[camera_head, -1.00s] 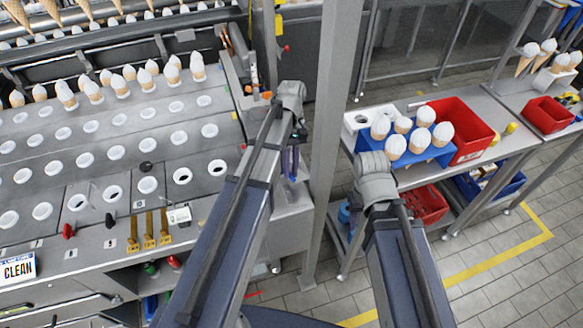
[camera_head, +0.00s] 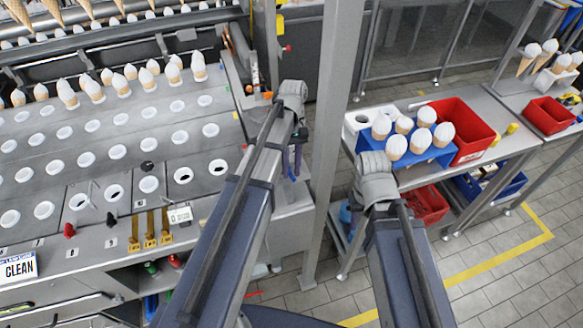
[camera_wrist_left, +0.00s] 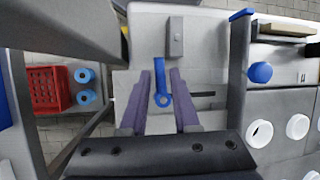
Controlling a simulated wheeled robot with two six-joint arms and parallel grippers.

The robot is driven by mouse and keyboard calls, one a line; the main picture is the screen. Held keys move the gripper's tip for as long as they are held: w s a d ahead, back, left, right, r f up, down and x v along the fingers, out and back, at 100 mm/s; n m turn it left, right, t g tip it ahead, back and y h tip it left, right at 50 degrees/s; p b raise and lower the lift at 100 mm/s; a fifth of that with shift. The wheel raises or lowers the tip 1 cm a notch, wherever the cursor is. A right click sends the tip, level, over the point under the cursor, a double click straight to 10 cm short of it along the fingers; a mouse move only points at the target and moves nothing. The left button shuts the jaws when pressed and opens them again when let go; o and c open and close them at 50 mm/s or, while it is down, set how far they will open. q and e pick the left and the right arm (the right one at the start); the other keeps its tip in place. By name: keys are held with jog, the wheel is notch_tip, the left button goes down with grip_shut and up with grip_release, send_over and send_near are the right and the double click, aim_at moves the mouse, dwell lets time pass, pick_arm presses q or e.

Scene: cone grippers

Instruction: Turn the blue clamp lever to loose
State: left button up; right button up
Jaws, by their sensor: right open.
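The blue clamp lever (camera_wrist_left: 162,84) shows in the left wrist view. It has a round eye at its lower end and lies on a light grey panel. My left gripper (camera_wrist_left: 166,68) has its two purple fingers on either side of the lever. Whether they press on it is not clear. In the head view my left gripper (camera_head: 292,160) points down at the right end of the cone machine, with a small bit of blue between its fingers. My right arm reaches toward the side table; its gripper is hidden behind the arm.
A grey post (camera_head: 331,130) stands between my arms. The machine top (camera_head: 120,180) with white cups and cones lies left. On the right a table holds a blue cone rack (camera_head: 440,155) and a red bin (camera_head: 465,125). A grey box (camera_wrist_left: 176,36) sits above the lever.

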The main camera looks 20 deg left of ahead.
pick_arm(q)
jog(key=p+v, duration=0.6)
jog(key=v, duration=0.1)
jog(key=shift+w+r+p, duration=0.2)
jog(key=shift+r+p, duration=0.05)
jog(key=shift+p, duration=0.05)
pick_arm(e)
notch_tip(320, 180, up, 7)
